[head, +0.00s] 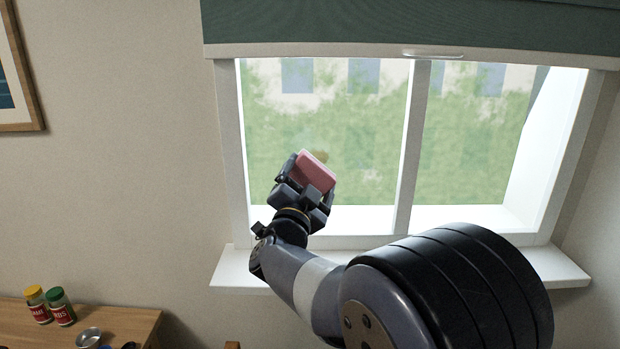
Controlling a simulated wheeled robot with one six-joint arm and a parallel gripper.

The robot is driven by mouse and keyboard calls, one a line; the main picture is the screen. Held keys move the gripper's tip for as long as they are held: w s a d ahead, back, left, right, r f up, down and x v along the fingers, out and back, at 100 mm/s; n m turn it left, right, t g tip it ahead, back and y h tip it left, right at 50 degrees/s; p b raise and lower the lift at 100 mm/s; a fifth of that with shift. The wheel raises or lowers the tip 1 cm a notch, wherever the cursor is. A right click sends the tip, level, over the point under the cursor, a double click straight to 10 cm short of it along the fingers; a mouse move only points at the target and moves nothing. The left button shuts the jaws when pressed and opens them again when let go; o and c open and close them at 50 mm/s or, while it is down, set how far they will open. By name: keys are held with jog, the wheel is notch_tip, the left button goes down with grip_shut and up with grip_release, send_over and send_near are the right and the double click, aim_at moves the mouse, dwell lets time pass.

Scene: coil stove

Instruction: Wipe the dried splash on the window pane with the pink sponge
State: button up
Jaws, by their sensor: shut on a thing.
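My gripper (306,186) is shut on the pink sponge (316,170) and holds it up in front of the left half of the window. The window pane (360,130) is clear glass with a blurred green view behind it. I cannot tell whether the sponge touches the glass.
A white mullion (411,140) divides the window, right of the sponge. A green blind (400,25) hangs above, and a white sill (232,270) juts out below. A wooden table (132,322) at the lower left holds two jars (50,306) and a metal can (89,338).

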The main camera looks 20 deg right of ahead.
jog(key=shift+w, duration=0.1)
dwell(0.3)
send_near(314, 153)
jog(key=shift+s+d+b+x, duration=0.1)
jog(key=shift+b+x, duration=0.1)
jog(key=shift+x, duration=0.85)
jog(key=shift+s+d+b+x, duration=0.1)
jog(key=shift+s+b+x, duration=0.05)
jog(key=shift+x, duration=0.9)
jog(key=shift+x, duration=1)
jog(key=shift+w+a+f, duration=0.1)
jog(key=shift+a, duration=0.05)
jog(key=shift+s+d+b, duration=0.4)
jog(key=shift+d+b, duration=0.15)
jog(key=shift+d, duration=0.3)
jog(key=shift+s+d+b, duration=0.4)
jog(key=shift+d+b, duration=0.15)
jog(key=shift+d, duration=0.3)
jog(key=shift+w+d, duration=0.1)
jog(key=shift+w+a, duration=0.2)
jog(key=shift+a, duration=0.3)
jog(key=shift+w+a+p, duration=0.2)
jog(key=shift+w+a, duration=0.1)
jog(key=shift+a, duration=0.35)
jog(key=shift+w+a+p, duration=0.2)
jog(key=shift+w+a, duration=0.1)
jog(key=shift+a, duration=0.4)
